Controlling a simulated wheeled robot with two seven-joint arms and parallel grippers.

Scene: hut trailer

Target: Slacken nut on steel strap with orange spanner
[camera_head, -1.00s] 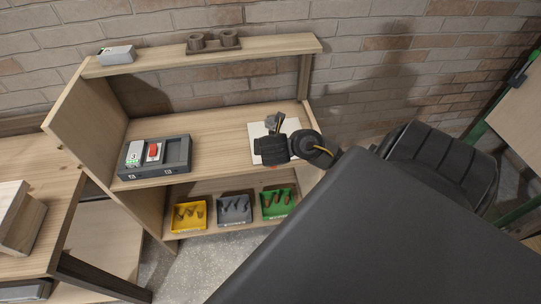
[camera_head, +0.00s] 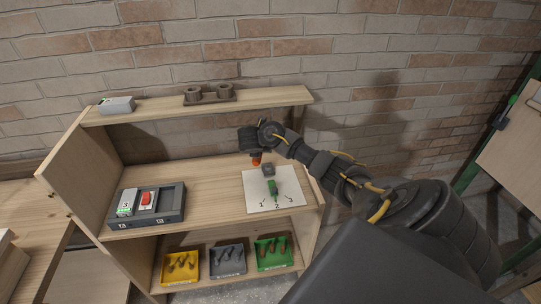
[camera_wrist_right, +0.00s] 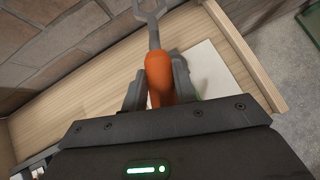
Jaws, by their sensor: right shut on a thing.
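My right gripper (camera_head: 257,156) is shut on the orange spanner (camera_head: 257,160), above the back left of the white sheet on the middle shelf. In the right wrist view, the orange handle (camera_wrist_right: 160,78) is between the two fingers (camera_wrist_right: 158,85), and the grey open-ended head (camera_wrist_right: 150,10) points away, partly cut by the top edge. No steel strap or nut can be made out for certain. My left gripper is not in view.
The white numbered sheet (camera_head: 258,201) bears a small grey block (camera_head: 268,170) and a green piece (camera_head: 273,187). A dark tray (camera_head: 172,210) stands left. A double-ring fixture (camera_head: 209,95) is on the top shelf; yellow (camera_head: 180,281), grey (camera_head: 244,270) and green (camera_head: 287,262) bins are below.

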